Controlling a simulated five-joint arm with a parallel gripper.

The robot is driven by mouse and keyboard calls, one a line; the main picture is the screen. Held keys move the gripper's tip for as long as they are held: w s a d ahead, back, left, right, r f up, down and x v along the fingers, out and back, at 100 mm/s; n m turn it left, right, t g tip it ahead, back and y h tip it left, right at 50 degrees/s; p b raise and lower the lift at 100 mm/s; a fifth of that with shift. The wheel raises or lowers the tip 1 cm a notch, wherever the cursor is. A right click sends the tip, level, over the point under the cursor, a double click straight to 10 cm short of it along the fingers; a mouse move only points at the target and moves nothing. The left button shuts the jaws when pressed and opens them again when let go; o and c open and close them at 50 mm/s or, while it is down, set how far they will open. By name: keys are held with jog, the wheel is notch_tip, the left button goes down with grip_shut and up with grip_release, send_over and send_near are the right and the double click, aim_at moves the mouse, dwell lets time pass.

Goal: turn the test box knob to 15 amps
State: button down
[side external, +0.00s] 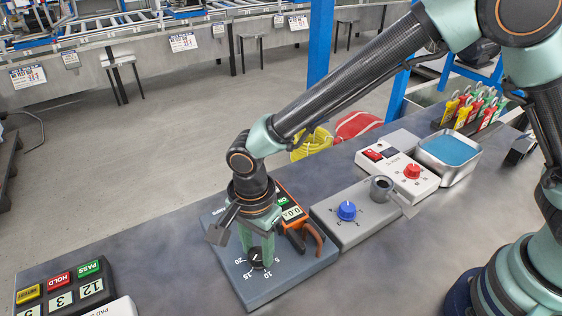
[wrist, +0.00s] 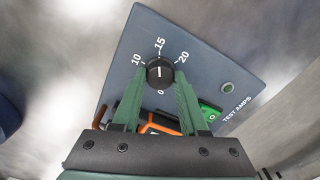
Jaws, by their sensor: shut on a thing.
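The test box (side external: 285,283) is a dark blue-grey slab on the bench, labelled TEST AMPS in the wrist view (wrist: 200,50). Its black round knob (wrist: 160,72) sits in a ring of numbers, with 10, 15 and 20 readable around its far side in the wrist view. A white line on the knob lies roughly along the direction of 15; its exact reading is too small to tell. My gripper (wrist: 160,78) points down with its green fingers on either side of the knob, shut on it. The knob also shows under my gripper in the side view (side external: 257,258).
An orange-edged meter (side external: 291,212) and orange-brown handles (side external: 312,236) are close behind my gripper. A grey box with a blue knob (side external: 347,210) and a white box with a red knob (side external: 412,171) stand to the right. Labelled buttons (side external: 60,282) are at the left.

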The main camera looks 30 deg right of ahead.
aim_at(258, 252)
dwell(0.4)
jog(key=shift+c, duration=2.2)
grip_release()
notch_tip(258, 252, up, 12)
jog(key=shift+d+r, duration=0.1)
jog(key=shift+r, duration=0.05)
jog(key=s+d+r+n+t, duration=0.1)
jog(key=d+n, duration=0.3)
jog(key=d, duration=0.5)
jog(key=s+d+r+n+t, duration=0.1)
jog(key=d+r+n, duration=0.3)
jog(key=d, duration=0.6)
jog(key=s+d+r+n+t, duration=0.1)
jog(key=d+n, duration=0.4)
jog(key=d, duration=0.5)
jog(key=r+t, duration=0.1)
jog(key=t, duration=0.1)
jog(key=shift+s+d+r+t, duration=0.15)
jog(key=shift+s+r+t, duration=0.15)
jog(key=shift+s+r, duration=0.1)
